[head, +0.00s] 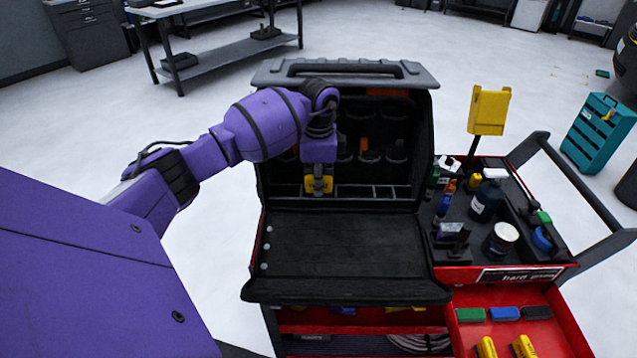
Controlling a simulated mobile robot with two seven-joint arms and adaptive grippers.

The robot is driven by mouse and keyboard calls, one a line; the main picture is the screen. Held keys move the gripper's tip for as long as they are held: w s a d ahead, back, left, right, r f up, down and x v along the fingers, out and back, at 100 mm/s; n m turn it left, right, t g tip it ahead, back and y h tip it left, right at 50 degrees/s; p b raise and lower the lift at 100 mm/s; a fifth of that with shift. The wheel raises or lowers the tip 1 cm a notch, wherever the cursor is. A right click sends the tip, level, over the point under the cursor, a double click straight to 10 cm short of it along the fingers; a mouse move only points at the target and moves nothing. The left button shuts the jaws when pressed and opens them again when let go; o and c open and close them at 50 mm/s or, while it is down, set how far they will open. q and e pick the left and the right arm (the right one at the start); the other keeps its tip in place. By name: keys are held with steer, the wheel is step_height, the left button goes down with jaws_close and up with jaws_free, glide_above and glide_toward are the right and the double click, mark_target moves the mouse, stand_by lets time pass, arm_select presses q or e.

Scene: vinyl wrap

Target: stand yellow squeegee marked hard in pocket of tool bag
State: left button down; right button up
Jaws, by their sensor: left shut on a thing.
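The black tool bag (345,250) stands open on the red cart, its front flap folded down flat and its inside facing me. A row of narrow pockets (385,192) runs along the bottom of its inside. My left gripper (319,186) points down inside the bag, left of its middle, and is shut on the yellow squeegee (328,186). The squeegee is at the pocket row, partly hidden by the gripper. I cannot read its marking or tell whether its lower edge is inside a pocket. My right gripper is not in view.
Orange and dark tools (370,150) sit in loops at the bag's back. To the right, a cart tray holds a dark spray bottle (487,197) and a white-lidded jar (501,240). An open red drawer (570,335) holds coloured blocks and yellow items. The flap is clear.

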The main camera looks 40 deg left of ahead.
arm_select(q)
steer(key=shift+f, duration=0.25)
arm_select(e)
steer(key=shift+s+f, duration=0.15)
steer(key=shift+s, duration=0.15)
arm_select(q)
steer(key=shift+f, duration=0.1)
steer(key=shift+f, duration=0.25)
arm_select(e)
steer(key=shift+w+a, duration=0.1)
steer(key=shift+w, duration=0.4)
arm_select(q)
steer(key=c, duration=1.6)
jaws_free()
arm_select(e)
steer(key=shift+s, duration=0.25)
